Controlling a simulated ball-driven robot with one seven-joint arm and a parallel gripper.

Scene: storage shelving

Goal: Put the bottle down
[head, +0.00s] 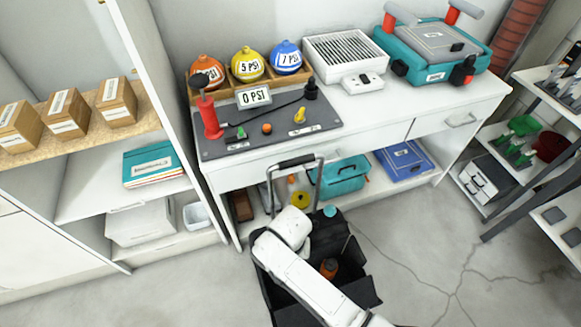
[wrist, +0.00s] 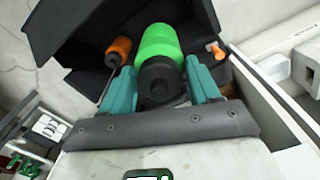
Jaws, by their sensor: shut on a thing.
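A green bottle (wrist: 160,45) with a black cap (wrist: 160,82) is in the wrist view, its cap end toward the camera. My gripper (wrist: 158,72) has its two teal fingers on either side of the bottle and is shut on it. The bottle is held over or inside a black open case (wrist: 80,25); I cannot tell whether it touches the case. In the head view my white arm reaches across the black case (head: 365,290), and the bottle is hidden. A small teal part of my gripper shows near the case's back edge.
An orange bottle (wrist: 118,50) is in the case; an orange item (head: 328,268) shows there in the head view. A smaller orange item (wrist: 215,50) is at the right. A white workbench (head: 380,120) stands behind, shelves (head: 90,205) left, a rack (head: 500,190) right. Floor is clear front right.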

